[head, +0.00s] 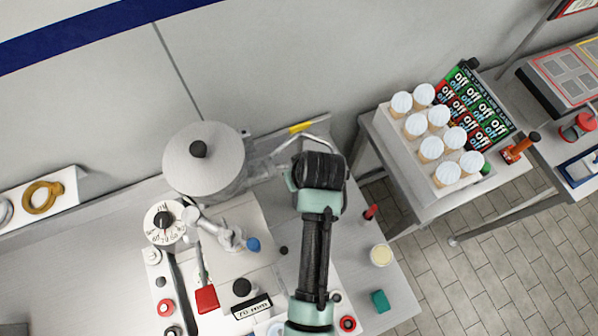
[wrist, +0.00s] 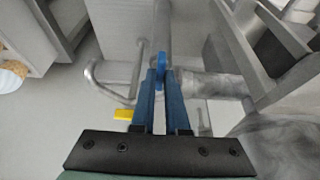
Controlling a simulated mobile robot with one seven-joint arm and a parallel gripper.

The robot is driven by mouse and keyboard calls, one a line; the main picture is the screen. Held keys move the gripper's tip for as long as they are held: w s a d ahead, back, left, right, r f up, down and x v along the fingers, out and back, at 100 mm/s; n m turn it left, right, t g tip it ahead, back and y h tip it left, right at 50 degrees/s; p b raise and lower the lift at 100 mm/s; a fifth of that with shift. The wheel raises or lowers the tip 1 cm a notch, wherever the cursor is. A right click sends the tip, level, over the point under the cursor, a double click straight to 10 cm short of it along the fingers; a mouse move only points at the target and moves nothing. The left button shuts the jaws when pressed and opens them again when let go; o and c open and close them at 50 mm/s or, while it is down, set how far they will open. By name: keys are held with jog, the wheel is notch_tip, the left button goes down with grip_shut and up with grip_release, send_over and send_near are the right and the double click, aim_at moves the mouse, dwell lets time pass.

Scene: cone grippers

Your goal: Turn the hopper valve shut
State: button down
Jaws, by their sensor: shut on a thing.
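In the wrist view, my gripper (wrist: 162,84) has its two blue fingers closed around a thin blue valve handle (wrist: 161,57), seen nearly edge-on. The handle sits in front of a grey metal pipe (wrist: 207,84) running to the right. In the head view, my arm's black and pale green wrist covers the fingertips and the valve handle. The grey lidded hopper (head: 205,158) stands just left of my wrist, with a black knob on its lid. How far the valve is turned cannot be told.
A bent metal tube (wrist: 105,88) and a yellow piece (wrist: 124,114) lie close to the fingers. A dial (head: 164,222) and a red-ended lever (head: 206,299) stand on the machine top.

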jog(key=c, duration=0.9)
grip_release()
jog(key=shift+r, duration=0.1)
jog(key=b+v, duration=0.3)
jog(key=v, duration=1)
jog(key=shift+s, duration=0.1)
